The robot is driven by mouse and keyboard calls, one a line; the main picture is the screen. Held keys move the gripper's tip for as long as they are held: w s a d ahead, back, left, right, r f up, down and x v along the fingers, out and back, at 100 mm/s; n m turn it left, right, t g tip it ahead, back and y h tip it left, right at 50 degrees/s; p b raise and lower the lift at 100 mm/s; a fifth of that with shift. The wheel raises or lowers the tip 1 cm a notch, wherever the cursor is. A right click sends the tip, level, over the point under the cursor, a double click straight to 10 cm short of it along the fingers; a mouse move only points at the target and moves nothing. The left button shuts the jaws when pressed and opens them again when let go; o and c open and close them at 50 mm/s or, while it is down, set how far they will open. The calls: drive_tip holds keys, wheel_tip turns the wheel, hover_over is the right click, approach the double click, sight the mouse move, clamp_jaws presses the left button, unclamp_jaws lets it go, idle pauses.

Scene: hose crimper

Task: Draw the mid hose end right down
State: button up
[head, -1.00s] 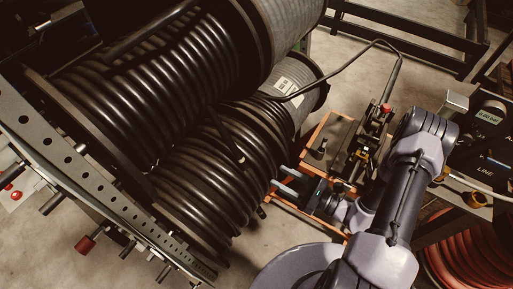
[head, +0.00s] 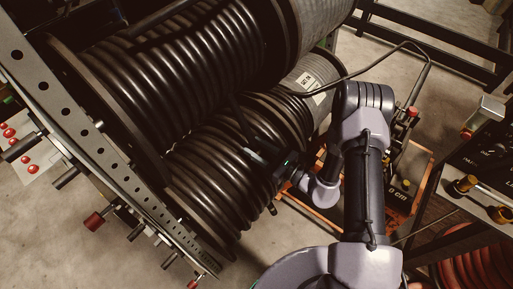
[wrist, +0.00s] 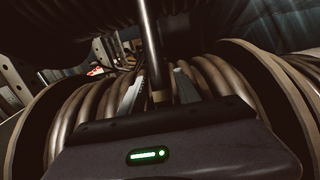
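The hose end (wrist: 150,45) is a dark hose hanging down in front of the large coiled drum. In the wrist view it comes down from the top, with a brownish lower part (wrist: 160,95) between my two fingers. My gripper (wrist: 159,92) is open, with one finger on each side of the hose and a gap visible at each side. In the head view my gripper (head: 258,157) is at the front of the lower coiled drum (head: 205,185), where the hose end is mostly hidden against the dark coils.
A larger coiled drum (head: 160,85) sits above and behind. A perforated steel rail (head: 98,125) with knobs runs along the left. An orange-framed bench (head: 420,165) with a crimping device stands right of my arm. A labelled grey drum (head: 318,85) is behind.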

clamp_jaws()
idle(1.2)
